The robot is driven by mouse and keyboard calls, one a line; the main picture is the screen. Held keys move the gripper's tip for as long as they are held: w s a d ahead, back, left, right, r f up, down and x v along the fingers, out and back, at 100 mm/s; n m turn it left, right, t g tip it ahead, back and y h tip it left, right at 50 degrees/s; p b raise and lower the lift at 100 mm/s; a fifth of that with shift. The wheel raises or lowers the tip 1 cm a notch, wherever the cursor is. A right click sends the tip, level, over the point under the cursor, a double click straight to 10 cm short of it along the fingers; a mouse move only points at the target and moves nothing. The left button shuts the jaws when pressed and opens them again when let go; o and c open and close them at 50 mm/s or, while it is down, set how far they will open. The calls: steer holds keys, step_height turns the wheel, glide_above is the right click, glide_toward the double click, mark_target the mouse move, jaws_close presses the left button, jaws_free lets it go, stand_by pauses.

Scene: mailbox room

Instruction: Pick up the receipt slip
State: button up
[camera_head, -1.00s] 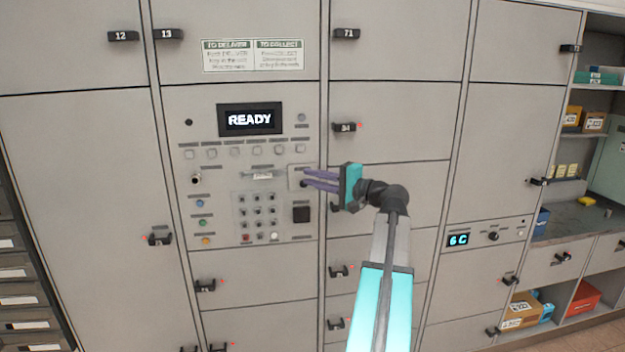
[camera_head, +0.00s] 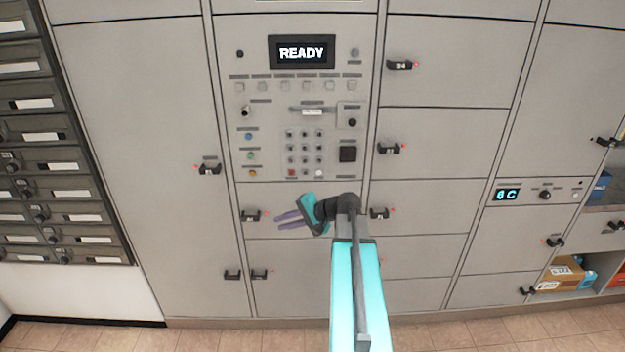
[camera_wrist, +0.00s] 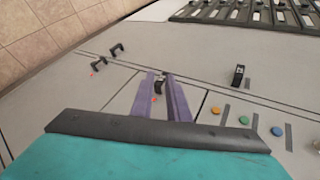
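A small white slip (camera_head: 312,111), which looks like the receipt slip, sticks out of a narrow slot in the grey control panel (camera_head: 262,120), below the READY display (camera_head: 301,52). My gripper (camera_head: 278,220) is below and left of the slip in the head view, under the keypad. It is clear of the slip. Its purple fingers are apart with nothing held between them. In the wrist view the open gripper (camera_wrist: 159,76) points at the locker fronts, and a black handle (camera_wrist: 160,87) shows through the gap. The slip is not visible in the wrist view.
Black door handles stick out around my gripper, including one to its left (camera_head: 250,215) and one to its right (camera_head: 380,213). A keypad (camera_head: 305,150) is above it. Mailboxes (camera_head: 50,150) line the left. Tiled floor (camera_head: 180,338) lies below.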

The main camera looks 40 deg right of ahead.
steer(key=s+a+f+n+g, duration=0.2)
steer(key=s+a+f+g, duration=0.15)
steer(key=a+f, duration=0.6)
steer(key=s+a+f+n+g, duration=0.25)
steer(key=s+a+f, duration=0.25)
steer(key=a+f, duration=0.4)
steer(key=s+a+f+n+g, duration=0.2)
steer(key=s+a+f+g, duration=0.2)
steer(key=a+f, duration=0.5)
steer(key=s+a+f+n+g+h, duration=0.2)
steer(key=s+f, duration=0.5)
steer(key=s, duration=0.5)
steer(key=s+a+f+n+g+h, duration=0.3)
steer(key=s+f, duration=0.4)
steer(key=s, duration=0.5)
steer(key=shift+a+f+n+g, duration=0.15)
steer(key=shift+a+n+g, duration=0.6)
steer(key=shift+n, duration=0.4)
steer(key=shift+s, duration=0.15)
